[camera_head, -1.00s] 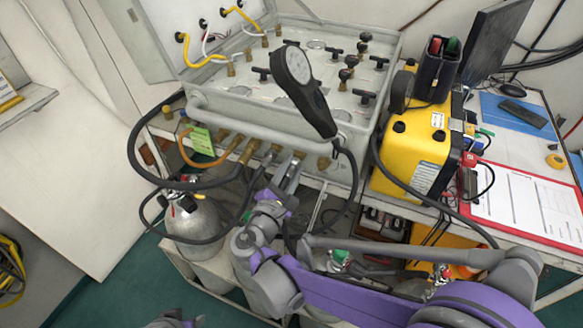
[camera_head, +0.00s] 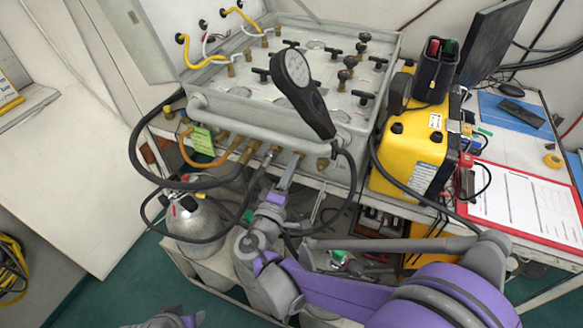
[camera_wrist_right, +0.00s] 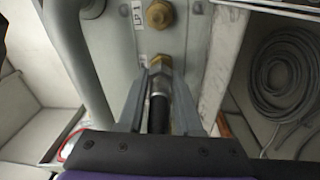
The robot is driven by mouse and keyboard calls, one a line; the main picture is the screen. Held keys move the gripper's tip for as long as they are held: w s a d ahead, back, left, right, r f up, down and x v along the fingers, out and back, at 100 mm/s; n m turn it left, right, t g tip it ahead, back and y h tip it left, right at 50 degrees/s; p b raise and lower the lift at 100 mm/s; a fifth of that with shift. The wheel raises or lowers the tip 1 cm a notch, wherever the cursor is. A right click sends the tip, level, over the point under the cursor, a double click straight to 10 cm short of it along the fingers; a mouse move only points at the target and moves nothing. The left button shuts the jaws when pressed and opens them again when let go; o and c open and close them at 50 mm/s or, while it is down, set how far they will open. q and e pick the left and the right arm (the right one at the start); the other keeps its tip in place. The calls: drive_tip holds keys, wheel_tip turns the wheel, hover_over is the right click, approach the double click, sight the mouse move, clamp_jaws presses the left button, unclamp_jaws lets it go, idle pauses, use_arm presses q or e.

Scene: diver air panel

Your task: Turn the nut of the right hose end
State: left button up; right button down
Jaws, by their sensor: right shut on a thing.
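The right hose end is a black hose (camera_wrist_right: 160,110) with a brass nut (camera_wrist_right: 159,64), seen in the right wrist view just below the panel's front face. My right gripper (camera_wrist_right: 160,74) has one grey finger on each side of it and is shut on the nut. In the head view, my right gripper (camera_head: 288,168) reaches up to the row of fittings under the panel's front edge and mostly hides the nut. My left gripper (camera_head: 170,319) is only partly visible at the bottom edge; its jaws cannot be made out.
A spare brass fitting (camera_wrist_right: 159,15) lies beyond the nut in the wrist view. A handheld gauge (camera_head: 304,90) stands in front of the panel (camera_head: 235,105). Black hoses loop beside a silver cylinder (camera_head: 195,222). A yellow case (camera_head: 412,150) stands at right.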

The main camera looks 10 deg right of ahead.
drive_tip(key=m, duration=0.5)
drive_tip(key=shift+f+m, duration=0.1)
drive_tip(key=shift+m, duration=0.3)
drive_tip(key=shift+a+m+h, duration=0.1)
drive_tip(key=shift+m+h, duration=0.3)
drive_tip(key=shift+m, duration=1.9)
drive_tip(key=c, duration=0.6)
unclamp_jaws()
drive_tip(key=v, duration=1)
drive_tip(key=shift+s+a+f, duration=0.1)
drive_tip(key=shift+s+a, duration=0.05)
drive_tip(key=shift+s, duration=0.25)
